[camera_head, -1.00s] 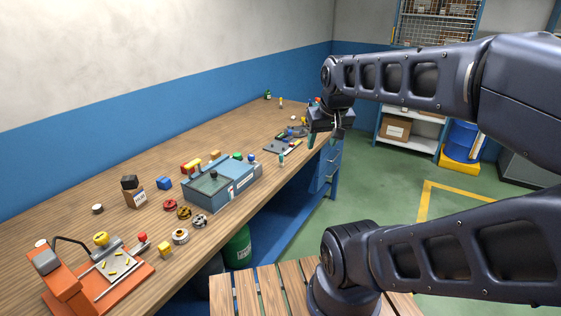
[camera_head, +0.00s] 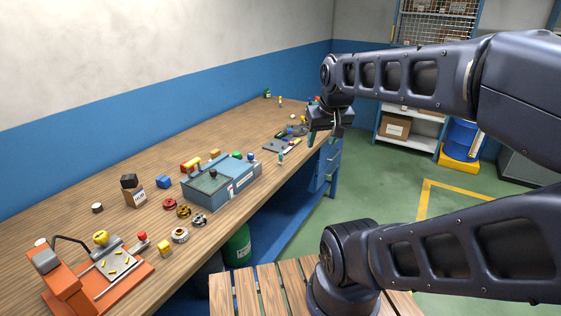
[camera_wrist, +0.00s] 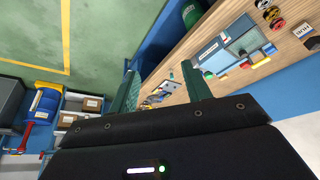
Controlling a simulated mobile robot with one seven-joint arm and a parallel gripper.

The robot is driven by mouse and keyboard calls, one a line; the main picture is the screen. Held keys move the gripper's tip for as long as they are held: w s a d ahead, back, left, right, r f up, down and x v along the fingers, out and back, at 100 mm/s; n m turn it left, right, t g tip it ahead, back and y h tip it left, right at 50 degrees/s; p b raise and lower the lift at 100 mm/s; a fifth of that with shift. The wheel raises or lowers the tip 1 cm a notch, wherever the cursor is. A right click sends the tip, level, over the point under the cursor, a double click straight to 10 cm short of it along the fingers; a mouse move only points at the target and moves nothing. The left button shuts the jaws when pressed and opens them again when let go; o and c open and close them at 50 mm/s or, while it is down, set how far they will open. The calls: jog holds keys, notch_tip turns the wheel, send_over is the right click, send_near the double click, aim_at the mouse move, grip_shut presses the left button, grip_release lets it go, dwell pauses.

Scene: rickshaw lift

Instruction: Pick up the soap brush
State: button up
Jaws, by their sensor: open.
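I cannot make out the soap brush for certain. A small upright teal-and-white item (camera_head: 281,157) stands near the front edge of the workbench (camera_head: 150,240), beyond the grey-blue box, and may be it. A small teal item (camera_wrist: 171,76) shows between the finger ends in the wrist view, too small to identify. My gripper (camera_head: 324,138) hangs at the bench's front edge, to the right of the upright item and apart from it. Its green fingers also show in the wrist view (camera_wrist: 159,72), spread open with nothing held.
A grey-blue box (camera_head: 240,186) stands on the bench, with a dark tray (camera_head: 280,146) beyond it. An orange fixture (camera_head: 75,280) and several small parts stand nearer. A blue drum (camera_head: 462,138) and shelving (camera_head: 428,130) stand at the right.

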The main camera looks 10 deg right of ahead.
jog(key=m+h, duration=0.4)
jog(key=m, duration=0.3)
send_over(281, 158)
jog(key=s+a, duration=0.2)
jog(key=a, duration=0.1)
notch_tip(281, 158, down, 27)
jog(key=shift+t, duration=0.4)
jog(key=x, duration=0.4)
jog(key=shift+s+d+f, duration=0.1)
jog(key=shift+d, duration=0.1)
jog(key=shift+x, duration=2.6)
jog(key=shift+d, duration=0.15)
